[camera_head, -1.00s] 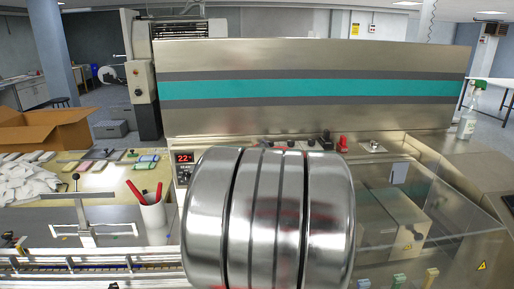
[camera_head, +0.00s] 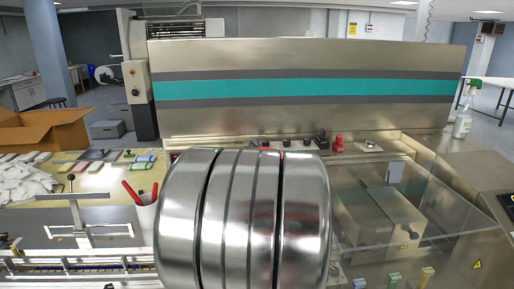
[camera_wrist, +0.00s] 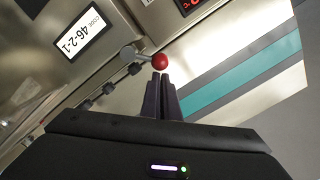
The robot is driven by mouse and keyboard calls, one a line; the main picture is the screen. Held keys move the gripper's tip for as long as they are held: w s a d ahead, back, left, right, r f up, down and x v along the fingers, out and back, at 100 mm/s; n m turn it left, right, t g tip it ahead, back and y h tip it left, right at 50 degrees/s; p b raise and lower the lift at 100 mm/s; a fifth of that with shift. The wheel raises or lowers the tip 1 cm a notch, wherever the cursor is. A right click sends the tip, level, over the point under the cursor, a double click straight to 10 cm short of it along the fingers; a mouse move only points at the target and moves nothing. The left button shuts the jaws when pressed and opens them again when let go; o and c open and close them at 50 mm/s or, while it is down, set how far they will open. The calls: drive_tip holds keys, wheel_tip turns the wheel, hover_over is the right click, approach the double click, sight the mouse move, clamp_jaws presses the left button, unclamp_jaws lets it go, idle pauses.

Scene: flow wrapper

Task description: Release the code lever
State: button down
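The code lever (camera_wrist: 145,57) shows in the wrist view as a short rod with a red ball knob (camera_wrist: 160,61) on its right end and a grey pivot on its left. A white label reading "CODE 46-2-1" (camera_wrist: 82,33) is on the panel to the upper left of it. My gripper (camera_wrist: 161,78) has its two dark fingers close together, with only a thin gap between them. Their tips are just below the red knob in the picture. I cannot tell whether they touch it. The lever and my gripper cannot be made out in the head view.
A shiny banded metal body blocks the centre of the head view. Behind it is a steel machine panel with a teal stripe (camera_head: 300,90). A white cup (camera_head: 147,215) with red-handled tools stands left. A clear cover (camera_head: 400,215) and a spray bottle (camera_head: 463,120) are right.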

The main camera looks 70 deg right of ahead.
drive_tip(key=shift+w+f, duration=0.15)
drive_tip(key=s+a+r, duration=0.3)
drive_tip(key=s+a, duration=0.5)
drive_tip(key=shift+r, duration=0.35)
idle(0.4)
idle(0.4)
